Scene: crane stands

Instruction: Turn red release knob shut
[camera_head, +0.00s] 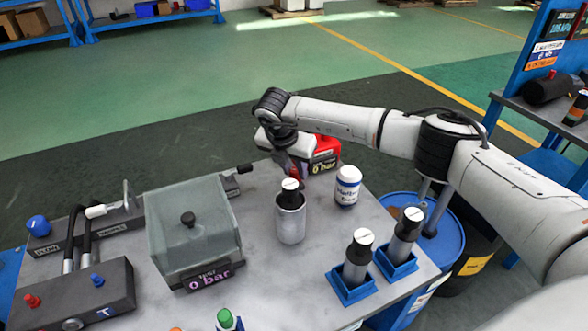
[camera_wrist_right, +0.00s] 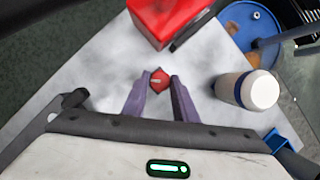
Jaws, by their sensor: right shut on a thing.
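My right gripper (camera_head: 294,172) reaches down over the far edge of the grey table, beside the red unit. In the right wrist view, the fingers (camera_wrist_right: 160,84) close around a small red knob (camera_wrist_right: 158,76) with a pale mark on it, one finger on each side. In the head view the arm and fingers mostly hide this knob; only a bit of red shows. The red unit (camera_head: 326,150) carries a "0 bar" display and also shows at the top of the wrist view (camera_wrist_right: 166,16). My left gripper is not in view.
Two blue holders (camera_head: 353,286) with cylinders, a clear box (camera_head: 192,228) and a block with red and blue knobs (camera_head: 85,290) occupy the table (camera_head: 285,275).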

